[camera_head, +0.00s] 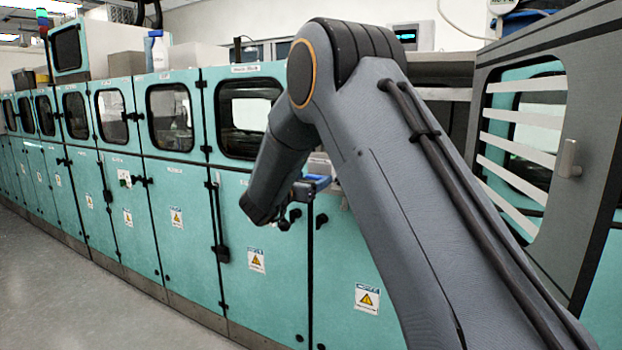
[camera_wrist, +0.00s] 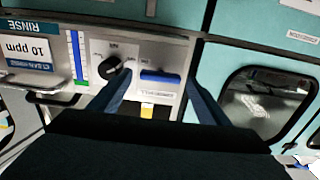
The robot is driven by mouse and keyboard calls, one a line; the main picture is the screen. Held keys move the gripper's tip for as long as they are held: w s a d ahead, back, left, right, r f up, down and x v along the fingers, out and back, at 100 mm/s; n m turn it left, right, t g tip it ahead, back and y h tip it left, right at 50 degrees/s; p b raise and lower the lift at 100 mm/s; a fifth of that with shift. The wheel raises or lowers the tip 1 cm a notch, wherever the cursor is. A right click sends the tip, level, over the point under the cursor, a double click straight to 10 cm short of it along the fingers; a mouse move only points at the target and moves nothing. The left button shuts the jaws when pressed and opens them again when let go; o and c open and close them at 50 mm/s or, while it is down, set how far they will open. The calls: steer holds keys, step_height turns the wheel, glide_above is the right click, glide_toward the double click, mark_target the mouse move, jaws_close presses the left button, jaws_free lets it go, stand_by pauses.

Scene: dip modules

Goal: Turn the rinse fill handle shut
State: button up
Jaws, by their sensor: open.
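In the wrist view, a metal panel with a RINSE sign (camera_wrist: 27,27) carries a round black knob (camera_wrist: 115,68) and, to its right, a blue bar-shaped handle (camera_wrist: 160,77) lying level. Small labels sit around both, too blurred to read, so I cannot tell which is marked fill. My gripper (camera_wrist: 156,83) is open and empty. Its dark blue fingers show on either side of the blue handle, the left one just below the knob. I cannot tell whether either finger touches anything. In the head view, my arm hides most of this panel; a small blue part (camera_head: 316,183) shows beside my wrist.
A metal rail (camera_wrist: 35,84) runs below the display. Teal cabinets (camera_head: 170,200) line the machine. Grey floor (camera_head: 60,285) is clear at the left.

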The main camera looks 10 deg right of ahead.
steer(key=c, duration=1.1)
steer(key=shift+o, duration=0.2)
steer(key=shift+m, duration=0.3)
steer(key=m+b, duration=0.4)
steer(key=shift+d+f, duration=0.1)
steer(key=shift+f, duration=0.1)
steer(key=m+b, duration=0.3)
steer(key=m, duration=0.2)
steer(key=shift+b, duration=0.4)
steer(key=m+b, duration=0.5)
steer(key=shift+f, duration=0.15)
steer(key=m+b, duration=0.3)
steer(key=shift+m+b, duration=0.3)
steer(key=shift+b, duration=0.05)
